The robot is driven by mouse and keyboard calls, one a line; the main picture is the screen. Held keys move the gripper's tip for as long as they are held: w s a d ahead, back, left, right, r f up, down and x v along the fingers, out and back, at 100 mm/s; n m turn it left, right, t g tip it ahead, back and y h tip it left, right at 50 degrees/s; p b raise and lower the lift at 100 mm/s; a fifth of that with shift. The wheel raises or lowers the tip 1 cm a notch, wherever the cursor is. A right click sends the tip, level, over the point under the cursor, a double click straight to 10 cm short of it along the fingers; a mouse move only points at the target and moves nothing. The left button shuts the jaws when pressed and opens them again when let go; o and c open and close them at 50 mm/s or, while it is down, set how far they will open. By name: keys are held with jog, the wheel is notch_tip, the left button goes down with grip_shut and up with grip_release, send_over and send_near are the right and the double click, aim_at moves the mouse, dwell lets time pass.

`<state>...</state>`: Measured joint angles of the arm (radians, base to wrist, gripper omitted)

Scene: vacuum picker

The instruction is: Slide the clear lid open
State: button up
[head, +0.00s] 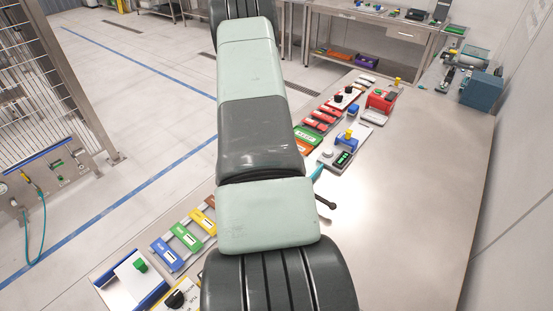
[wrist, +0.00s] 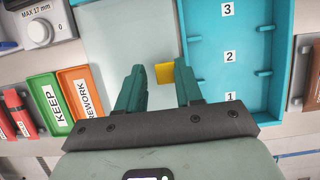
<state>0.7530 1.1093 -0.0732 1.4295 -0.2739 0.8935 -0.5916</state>
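In the wrist view, a pale see-through panel, which looks like the clear lid (wrist: 110,45), lies at the left of a teal tray (wrist: 276,60). A small yellow square (wrist: 165,73) shows near the panel's right edge. My gripper (wrist: 158,80) is open, with its two dark green fingers apart over the panel. The yellow square shows between the fingers, close to the right one; I cannot tell whether they touch. The tray's bays marked 1, 2 and 3 show uncovered. In the head view my arm hides the gripper and nearly all of the tray.
Left of the panel lie a green KEEP bin (wrist: 50,98), an orange REWORK bin (wrist: 80,88) and a device with a white knob (wrist: 38,32). A brown item (wrist: 314,75) is at the right edge. The steel table (head: 420,190) is clear at right in the head view.

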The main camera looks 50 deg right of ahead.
jog(key=shift+o, duration=0.5)
jog(key=shift+a, duration=0.1)
jog(key=v, duration=1.1)
jog(key=shift+f, duration=0.1)
